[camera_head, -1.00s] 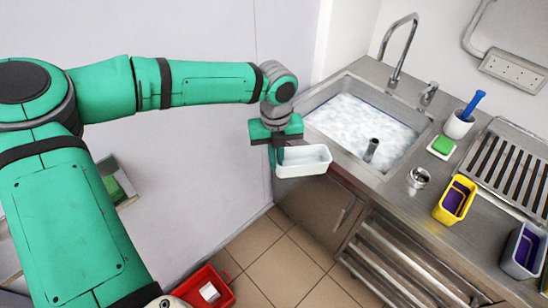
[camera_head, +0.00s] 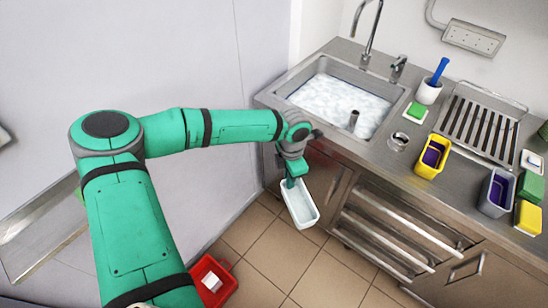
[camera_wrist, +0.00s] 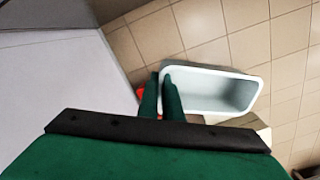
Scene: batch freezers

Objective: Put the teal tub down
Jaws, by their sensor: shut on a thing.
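My gripper (camera_head: 289,182) is shut on the end wall of a pale, whitish-teal tub (camera_head: 301,206). The tub hangs in the air over the tiled floor, in front of the steel counter and below its top. It is tilted in the head view, its open side facing up toward the camera, and it looks empty. In the wrist view the two green fingers (camera_wrist: 160,92) meet at the left end of the tub (camera_wrist: 212,92), whose long side runs to the right.
The steel counter (camera_head: 385,160) has a sink (camera_head: 335,98) of foamy water, a metal cup (camera_head: 398,141), a yellow tub (camera_head: 431,157), a grey tub (camera_head: 496,193) and a slatted drainer (camera_head: 483,122). Slatted shelves lie below. A red crate (camera_head: 226,278) stands on the floor.

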